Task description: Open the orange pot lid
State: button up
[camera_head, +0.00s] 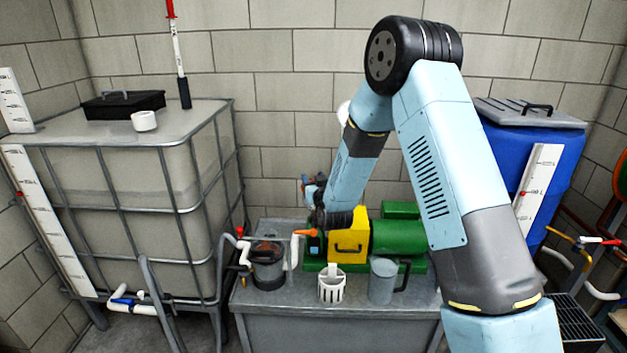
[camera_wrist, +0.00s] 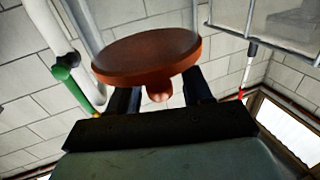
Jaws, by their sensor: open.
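The orange-brown pot lid (camera_wrist: 147,52) fills the upper middle of the wrist view, which looks upside down. Its small round knob (camera_wrist: 160,93) shows in the gap between the dark fingers of my gripper (camera_wrist: 160,88). The fingers are open, with space on both sides of the knob. I cannot tell how deep the knob sits between them. In the head view the pot (camera_head: 268,272) is a dark, see-through vessel at the table's left, with a brownish top.
The grey table (camera_head: 330,312) also holds a white slotted cup (camera_head: 332,288), a grey jug (camera_head: 382,281) and a green-and-yellow pump (camera_head: 395,236). White piping (camera_head: 294,252) stands close beside the pot. A large caged tank (camera_head: 130,190) is left, a blue barrel (camera_head: 560,160) right.

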jog(key=shift+w, duration=0.25)
jog(key=shift+c, duration=0.4)
grip_shut()
